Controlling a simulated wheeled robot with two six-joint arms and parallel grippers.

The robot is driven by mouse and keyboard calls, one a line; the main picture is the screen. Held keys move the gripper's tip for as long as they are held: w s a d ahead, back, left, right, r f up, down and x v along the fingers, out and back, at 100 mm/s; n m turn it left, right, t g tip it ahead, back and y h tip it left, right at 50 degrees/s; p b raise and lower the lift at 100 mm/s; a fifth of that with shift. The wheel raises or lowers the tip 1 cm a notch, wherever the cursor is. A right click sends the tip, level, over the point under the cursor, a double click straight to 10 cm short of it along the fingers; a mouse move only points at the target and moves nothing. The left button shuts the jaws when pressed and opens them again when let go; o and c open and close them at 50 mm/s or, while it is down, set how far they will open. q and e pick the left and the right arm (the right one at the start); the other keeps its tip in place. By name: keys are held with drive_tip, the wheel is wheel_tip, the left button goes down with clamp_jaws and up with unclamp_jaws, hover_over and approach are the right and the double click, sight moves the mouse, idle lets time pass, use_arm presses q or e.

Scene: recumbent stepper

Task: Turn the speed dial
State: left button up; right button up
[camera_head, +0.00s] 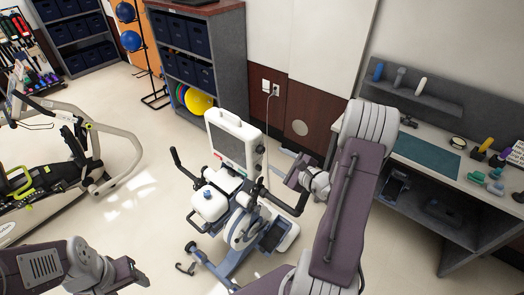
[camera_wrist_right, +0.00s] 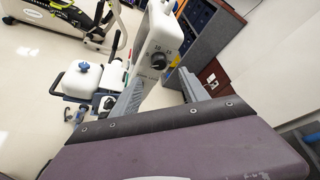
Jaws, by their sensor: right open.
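The speed dial (camera_wrist_right: 157,58) is a round black knob with markings around it on the white side of a machine's display unit, in the right wrist view.
A second black knob (camera_wrist_right: 108,103) is on the stepper's lower white part. A shelf with blue bins (camera_head: 205,60) stands behind. A worktop with a green mat (camera_head: 425,155) is at the right. Another exercise machine (camera_head: 75,165) is at the left, with clear floor between.

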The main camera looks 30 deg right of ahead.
sight(263, 151)
drive_tip(key=p+x, duration=0.1)
drive_tip(key=x, duration=0.2)
drive_tip(key=p+x, duration=0.2)
drive_tip(key=x, duration=0.2)
drive_tip(key=shift+w+a+r, duration=0.15)
drive_tip(key=shift+w+a, duration=0.05)
drive_tip(key=shift+w, duration=0.1)
drive_tip(key=shift+w+f, duration=0.2)
drive_tip(key=shift+w, duration=0.1)
drive_tip(key=shift+s, duration=0.1)
drive_tip(key=shift+c, duration=0.5)
clamp_jaws()
